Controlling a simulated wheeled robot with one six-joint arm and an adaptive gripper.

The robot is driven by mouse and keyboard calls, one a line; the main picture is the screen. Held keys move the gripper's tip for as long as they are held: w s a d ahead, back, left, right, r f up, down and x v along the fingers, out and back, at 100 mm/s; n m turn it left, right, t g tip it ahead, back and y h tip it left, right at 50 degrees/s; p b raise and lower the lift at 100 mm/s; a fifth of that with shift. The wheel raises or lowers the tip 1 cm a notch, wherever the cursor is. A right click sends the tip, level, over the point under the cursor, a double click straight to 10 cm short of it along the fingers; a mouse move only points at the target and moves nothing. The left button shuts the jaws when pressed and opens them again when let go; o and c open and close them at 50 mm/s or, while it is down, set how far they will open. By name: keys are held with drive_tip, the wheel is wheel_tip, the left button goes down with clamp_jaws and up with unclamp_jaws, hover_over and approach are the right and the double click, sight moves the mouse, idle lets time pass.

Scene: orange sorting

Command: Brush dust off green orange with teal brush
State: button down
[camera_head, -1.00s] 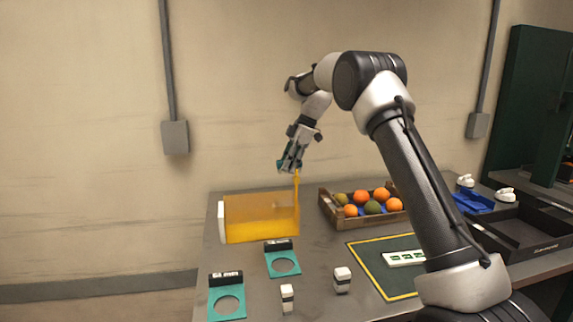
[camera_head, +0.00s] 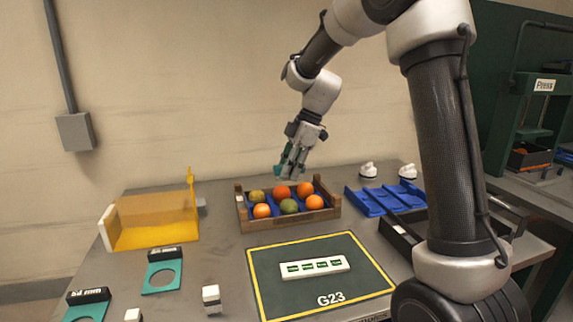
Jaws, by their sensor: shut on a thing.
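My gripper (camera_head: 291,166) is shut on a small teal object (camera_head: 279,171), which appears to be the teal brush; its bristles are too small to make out. It hangs just above the back edge of the wooden crate (camera_head: 272,225), over its middle. The green orange (camera_head: 288,206) lies in the crate's front row, between two orange-coloured fruits. The brush is apart from it in the picture. A yellowish-green fruit (camera_head: 257,196) lies in the back row at the left. Dust on the fruit cannot be made out.
A yellow translucent guard (camera_head: 155,220) stands left of the crate. A dark green mat (camera_head: 275,291) with a white strip (camera_head: 314,267) lies in front. Blue trays (camera_head: 376,201) are at the right. Teal ring gauges (camera_head: 161,277) and a small white-black block (camera_head: 211,299) are front left.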

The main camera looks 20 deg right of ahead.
sight(288, 200)
drive_tip(key=shift+f, duration=2.9)
drive_tip(key=shift+f, duration=0.55)
drive_tip(key=shift+d, duration=0.1)
drive_tip(key=shift+d, duration=0.55)
drive_tip(key=shift+a, duration=1.4)
drive_tip(key=shift+d+r, duration=0.1)
drive_tip(key=shift+d, duration=1.3)
drive_tip(key=shift+a, duration=1.4)
drive_tip(key=shift+d, duration=1.3)
